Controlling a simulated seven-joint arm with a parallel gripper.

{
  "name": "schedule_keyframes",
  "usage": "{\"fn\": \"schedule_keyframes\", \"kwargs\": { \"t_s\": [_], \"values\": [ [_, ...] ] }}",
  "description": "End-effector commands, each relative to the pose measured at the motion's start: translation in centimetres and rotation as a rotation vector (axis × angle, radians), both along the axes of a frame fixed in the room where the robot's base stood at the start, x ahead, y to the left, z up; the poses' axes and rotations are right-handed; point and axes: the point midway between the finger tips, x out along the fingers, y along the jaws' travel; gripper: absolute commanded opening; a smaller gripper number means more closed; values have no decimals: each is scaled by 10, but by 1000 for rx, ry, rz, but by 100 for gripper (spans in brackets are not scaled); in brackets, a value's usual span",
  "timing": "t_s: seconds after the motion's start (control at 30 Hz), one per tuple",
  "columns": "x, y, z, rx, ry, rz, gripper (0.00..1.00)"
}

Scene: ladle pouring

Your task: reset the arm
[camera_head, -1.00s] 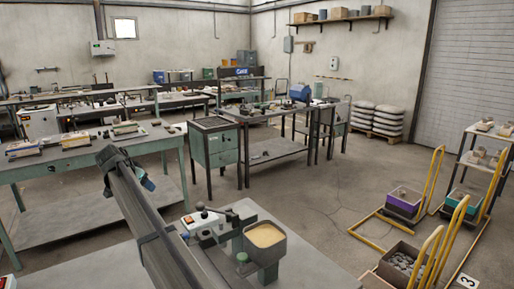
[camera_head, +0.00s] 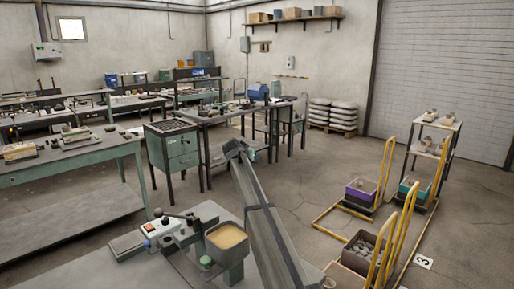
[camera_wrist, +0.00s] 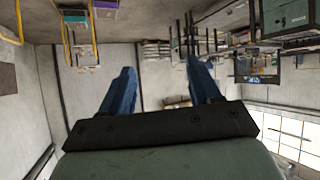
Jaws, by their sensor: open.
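My gripper (camera_wrist: 162,92) shows in the wrist view with two blue fingers spread apart and nothing between them. That view is upside down, with the workshop's floor side at the top and the window at the lower right. In the head view my arm rises from the bottom edge, just right of the square container of yellowish material (camera_head: 227,237). The gripper's fingertips cannot be made out in the head view. The container stands on a workbench (camera_head: 105,272) beside a grey and white device with a black handle (camera_head: 160,229).
Yellow-handled carts carry a purple bin (camera_head: 361,190), a teal bin (camera_head: 413,190) and a box of grey pieces (camera_head: 362,252) at the right. Green workbenches (camera_head: 70,158) fill the left. A drawer cabinet (camera_head: 174,150) stands mid-room. Open floor lies between the cabinet and the carts.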

Motion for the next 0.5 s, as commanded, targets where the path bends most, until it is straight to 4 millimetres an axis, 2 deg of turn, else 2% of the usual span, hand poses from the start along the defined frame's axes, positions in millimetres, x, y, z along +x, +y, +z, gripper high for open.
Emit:
{"fn": "schedule_keyframes", "kwargs": {
  "t_s": [0.03,0.23,0.37,0.5],
  "values": [
    [7,-36,-1,-18,-10,-16,62],
    [26,-158,1,-94,-47,-54,62],
    [29,-238,-1,-148,-63,-80,62],
    [21,-322,-16,-204,-58,-107,62]
  ]
}}
